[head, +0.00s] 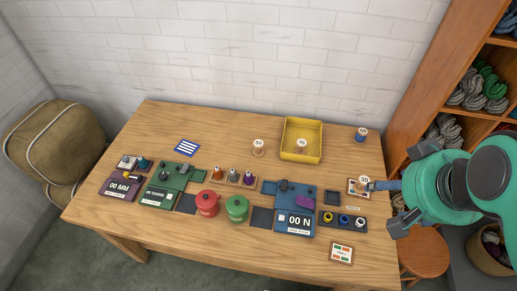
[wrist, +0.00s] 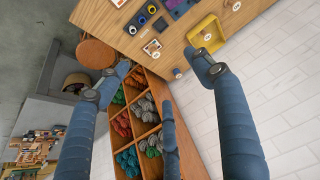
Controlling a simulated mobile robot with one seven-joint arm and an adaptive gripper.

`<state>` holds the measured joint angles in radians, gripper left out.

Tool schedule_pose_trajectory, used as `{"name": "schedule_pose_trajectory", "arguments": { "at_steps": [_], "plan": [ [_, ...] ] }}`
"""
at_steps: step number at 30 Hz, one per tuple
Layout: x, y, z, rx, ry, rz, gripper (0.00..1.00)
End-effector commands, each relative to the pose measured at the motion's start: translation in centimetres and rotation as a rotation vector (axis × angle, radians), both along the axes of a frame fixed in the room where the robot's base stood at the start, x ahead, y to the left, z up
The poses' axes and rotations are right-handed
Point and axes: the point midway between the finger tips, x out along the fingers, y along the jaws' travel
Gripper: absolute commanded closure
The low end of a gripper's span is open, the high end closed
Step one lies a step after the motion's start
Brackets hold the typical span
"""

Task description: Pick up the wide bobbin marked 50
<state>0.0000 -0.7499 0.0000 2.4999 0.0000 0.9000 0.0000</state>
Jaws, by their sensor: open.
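A pale wooden bobbin (head: 258,149) with a round top label that seems to read 50 stands upright on the table, left of the yellow tray. It appears small near the top of the wrist view (wrist: 236,6). A similar bobbin (head: 301,147) stands inside the tray, its number too small to be sure of. Another (head: 364,183), seemingly marked 30, stands on a small card at the right. My gripper (wrist: 158,61) is open and empty, above the table's right end and far from the bobbin marked 50.
The yellow tray (head: 283,152) has raised walls close to the bobbin marked 50. A blue spool (head: 361,134) stands at the back right. Red (head: 207,204) and green (head: 236,209) pots and several devices fill the front. A wool shelf (head: 426,70) borders the table's right side.

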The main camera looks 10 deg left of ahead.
Motion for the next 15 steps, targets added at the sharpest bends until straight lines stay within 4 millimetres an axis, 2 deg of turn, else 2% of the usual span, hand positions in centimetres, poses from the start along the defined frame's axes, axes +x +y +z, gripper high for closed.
{"name": "schedule_pose_trajectory", "arguments": {
  "at_steps": [8,15],
  "plan": [
    [1.2,0.4,0.3,0.003,0.013,0.006,0.34],
    [4.9,1.5,1.1,0.011,0.048,0.02,0.34]
  ]
}}
